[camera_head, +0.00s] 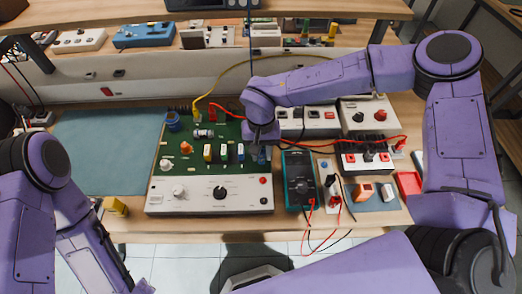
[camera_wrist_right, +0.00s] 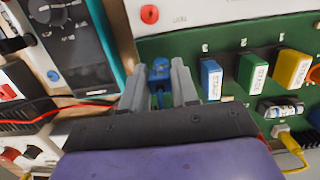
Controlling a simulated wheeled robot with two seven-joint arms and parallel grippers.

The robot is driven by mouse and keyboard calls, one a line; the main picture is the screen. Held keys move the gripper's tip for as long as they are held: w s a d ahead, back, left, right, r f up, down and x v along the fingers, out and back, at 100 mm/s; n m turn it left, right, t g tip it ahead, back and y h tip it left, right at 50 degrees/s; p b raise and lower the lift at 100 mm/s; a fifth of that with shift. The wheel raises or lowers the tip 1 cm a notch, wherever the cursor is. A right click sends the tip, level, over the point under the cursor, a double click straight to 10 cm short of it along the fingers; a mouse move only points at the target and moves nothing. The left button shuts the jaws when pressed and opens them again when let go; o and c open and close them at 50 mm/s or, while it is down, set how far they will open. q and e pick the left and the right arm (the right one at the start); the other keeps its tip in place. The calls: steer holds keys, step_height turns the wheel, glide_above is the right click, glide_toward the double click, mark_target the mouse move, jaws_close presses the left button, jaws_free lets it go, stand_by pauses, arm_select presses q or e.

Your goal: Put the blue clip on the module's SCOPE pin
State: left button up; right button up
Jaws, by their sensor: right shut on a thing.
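My right gripper (camera_head: 262,140) is over the right edge of the green module board (camera_head: 232,184). In the right wrist view, its two grey fingers (camera_wrist_right: 159,82) are closed on the blue clip (camera_wrist_right: 160,73), which sits between their tips. The clip is close to the board (camera_wrist_right: 225,48), near its corner. I cannot tell whether it touches a pin. The SCOPE label and its pin cannot be made out. Labelled blue (camera_wrist_right: 210,80), green (camera_wrist_right: 251,76) and yellow (camera_wrist_right: 291,68) blocks stand beside the gripper. My left arm is at the lower left; its fingers are out of view.
A teal-edged multimeter (camera_head: 299,180) lies right of the module. Red and yellow leads run past the right gripper. Power units (camera_head: 366,116) stand behind, and a red tray (camera_head: 408,184) is at the right. The blue-green mat (camera_head: 105,150) at left is clear.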

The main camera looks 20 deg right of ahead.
steer(key=shift+f, duration=0.7)
stand_by(0.4)
steer(key=o, duration=1)
steer(key=shift+o, duration=0.2)
steer(key=shift+r, duration=0.15)
steer(key=r, duration=0.3)
steer(key=r+b, duration=0.1)
steer(key=r, duration=0.2)
steer(key=w+r, duration=0.1)
steer(key=r, duration=0.3)
steer(key=shift+w+d+r+b, duration=0.1)
steer(key=shift+d+b, duration=0.05)
steer(key=shift+b, duration=0.25)
